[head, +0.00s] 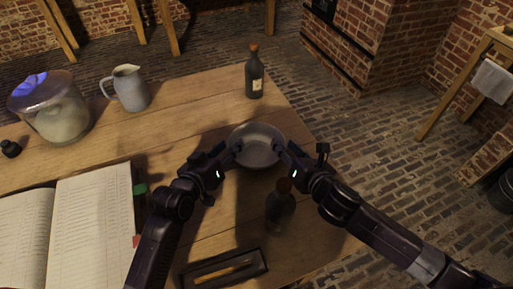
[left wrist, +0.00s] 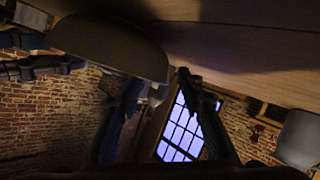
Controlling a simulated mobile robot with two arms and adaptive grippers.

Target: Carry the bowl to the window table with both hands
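A grey metal bowl (head: 258,153) stands upright near the right part of the wooden table. My left gripper (head: 233,149) is at the bowl's left rim and my right gripper (head: 283,151) is at its right rim. In the left wrist view the scene appears upside down, with the bowl (left wrist: 110,42) at the top. There the left gripper (left wrist: 158,82) has its fingers apart, with the bowl's rim edge near them; whether they touch it is unclear. The right fingers are too small and dark to read. No window table can be made out for certain.
A corked bottle (head: 254,77) stands behind the bowl and another dark bottle (head: 280,211) in front, between my arms. A jug (head: 130,90), lidded jar (head: 60,115), open book (head: 85,215) and dark tray (head: 190,279) share the table. Brick floor lies open at right.

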